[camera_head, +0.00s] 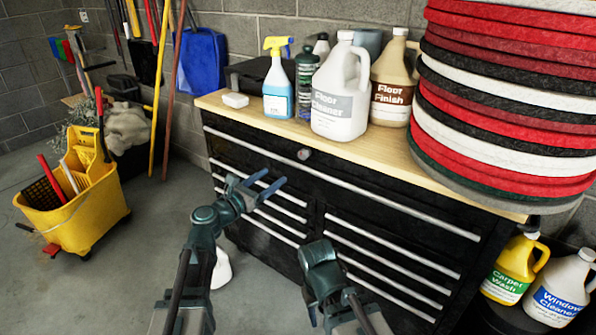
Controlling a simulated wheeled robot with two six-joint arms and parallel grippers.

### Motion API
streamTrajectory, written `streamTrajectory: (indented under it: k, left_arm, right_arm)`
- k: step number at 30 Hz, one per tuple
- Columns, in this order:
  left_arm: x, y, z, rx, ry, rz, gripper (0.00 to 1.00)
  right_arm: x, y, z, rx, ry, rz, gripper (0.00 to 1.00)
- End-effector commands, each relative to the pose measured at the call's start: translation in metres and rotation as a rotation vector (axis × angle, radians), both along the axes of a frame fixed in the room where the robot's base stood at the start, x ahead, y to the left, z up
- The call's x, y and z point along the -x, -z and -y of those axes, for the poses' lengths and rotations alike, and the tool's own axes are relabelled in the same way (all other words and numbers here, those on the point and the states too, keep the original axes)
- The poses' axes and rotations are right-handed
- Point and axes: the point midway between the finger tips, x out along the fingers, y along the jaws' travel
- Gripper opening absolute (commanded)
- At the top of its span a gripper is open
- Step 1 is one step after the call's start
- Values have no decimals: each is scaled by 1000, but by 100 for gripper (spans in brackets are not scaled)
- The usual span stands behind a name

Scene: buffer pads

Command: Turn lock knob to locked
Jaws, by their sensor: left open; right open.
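The lock knob (304,154) is a small round metallic knob near the top of the black drawer cabinet (360,183), just under the wooden top. Its exact turn position is too small to tell. My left gripper (275,185) is open and empty in front of the cabinet, below and left of the knob, with its fingers apart and pointing right. It is not touching the knob. My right gripper shows only partly; its wrist (318,258) is in front of the lower drawers, right of my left arm, and its fingers are mostly hidden.
The wooden top (385,156) holds a white floor cleaner jug (340,92), a floor finish jug (391,82) and a blue spray bottle (278,88). A tall stack of red, black and white pads (505,110) overhangs at right. A yellow mop bucket (80,215) stands left on open floor.

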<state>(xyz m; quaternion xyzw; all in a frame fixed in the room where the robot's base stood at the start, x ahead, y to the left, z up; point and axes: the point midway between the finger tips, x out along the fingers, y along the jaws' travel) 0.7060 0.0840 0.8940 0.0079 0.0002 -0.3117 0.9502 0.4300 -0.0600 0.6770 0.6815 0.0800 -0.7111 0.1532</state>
Motion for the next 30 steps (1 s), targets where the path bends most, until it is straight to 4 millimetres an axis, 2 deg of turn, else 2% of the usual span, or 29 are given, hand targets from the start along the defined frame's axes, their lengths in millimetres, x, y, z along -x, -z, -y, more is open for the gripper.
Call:
streamTrajectory:
  k: [3,8,21,30]
  left_arm:
    - [-2,-1,-3,22,-10,-6,70]
    - [-10,-2,3,19,-7,-5,70]
    - [-80,-1,53,16,-5,-4,70]
    - [-108,-1,75,16,-6,-4,70]
  right_arm:
    - [0,1,0,0,0,0,51]
    - [0,0,0,0,0,0,51]
    - [0,0,0,0,0,0,51]
    - [0,0,0,0,0,0,51]
